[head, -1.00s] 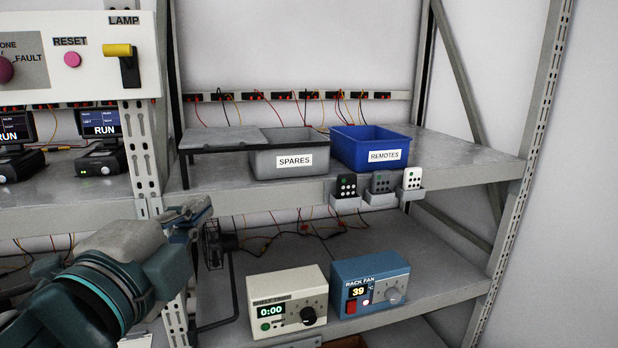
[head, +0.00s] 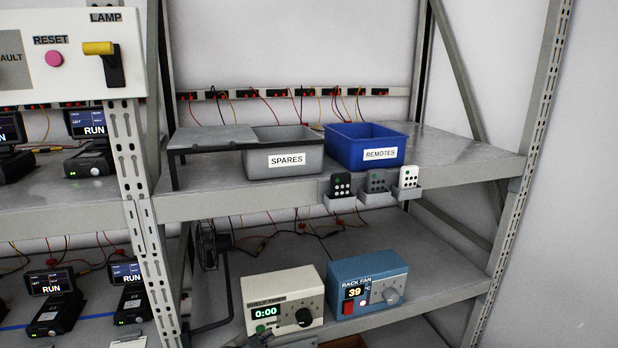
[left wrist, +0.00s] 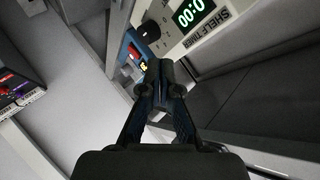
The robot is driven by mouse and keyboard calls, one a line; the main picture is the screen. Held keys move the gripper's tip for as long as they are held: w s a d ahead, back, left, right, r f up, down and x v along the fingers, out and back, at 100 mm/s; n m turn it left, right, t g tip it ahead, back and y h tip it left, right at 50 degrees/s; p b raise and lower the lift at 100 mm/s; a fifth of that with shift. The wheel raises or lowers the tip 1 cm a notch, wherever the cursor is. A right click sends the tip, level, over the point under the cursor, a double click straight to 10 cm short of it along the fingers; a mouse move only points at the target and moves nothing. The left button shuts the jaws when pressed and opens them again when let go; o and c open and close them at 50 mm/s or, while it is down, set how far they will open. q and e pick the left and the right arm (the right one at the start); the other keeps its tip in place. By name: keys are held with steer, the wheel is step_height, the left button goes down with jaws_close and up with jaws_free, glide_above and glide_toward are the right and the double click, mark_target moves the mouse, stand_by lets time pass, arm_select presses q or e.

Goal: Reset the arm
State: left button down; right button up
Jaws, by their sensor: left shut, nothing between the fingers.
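My left gripper (left wrist: 160,72) is shut and empty in the left wrist view, its fingertips together. In that view the cream shelf timer (left wrist: 218,22) lies beyond and to the right of the fingertips, with its display reading 0:00. Part of the blue rack fan box (left wrist: 128,52) shows past the fingertips, to the left. In the head view, only a small dark shape at the bottom edge, below the shelf timer (head: 283,299), may be the gripper. The arm is otherwise out of that view. My right gripper is in neither view.
The lower shelf holds the rack fan box (head: 367,285). Above stand the grey SPARES bin (head: 283,161), the blue REMOTES bin (head: 365,146) and several remotes in holders. A switch panel (head: 70,60) and a rack post (head: 134,180) are at left. A small fan (head: 207,245) stands beside the post.

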arm_select(q)
steer(key=s+a+f+n+g+y, duration=0.1)
steer(key=s+f+n+g, duration=0.2)
steer(key=f, duration=0.9)
steer(key=s+a+f+n+g+y, duration=0.1)
steer(key=s+f+n, duration=0.3)
steer(key=f, duration=0.8)
steer(key=s+a+f+n+g+y, duration=0.15)
steer(key=s+a+f, duration=0.25)
steer(key=s+f, duration=0.65)
steer(key=s+a+f+n+g+y, duration=0.1)
steer(key=s+a+f+n+g, duration=0.25)
steer(key=s+f, duration=0.65)
steer(key=s+a+f+m, duration=0.1)
steer(key=s+f, duration=0.1)
steer(key=f, duration=0.9)
steer(key=s+f, duration=0.2)
steer(key=f, duration=0.9)
steer(key=s+a+f+g, duration=0.2)
steer(key=s+a+f, duration=0.1)
steer(key=s+f, duration=1.4)
steer(key=shift+s, duration=0.75)
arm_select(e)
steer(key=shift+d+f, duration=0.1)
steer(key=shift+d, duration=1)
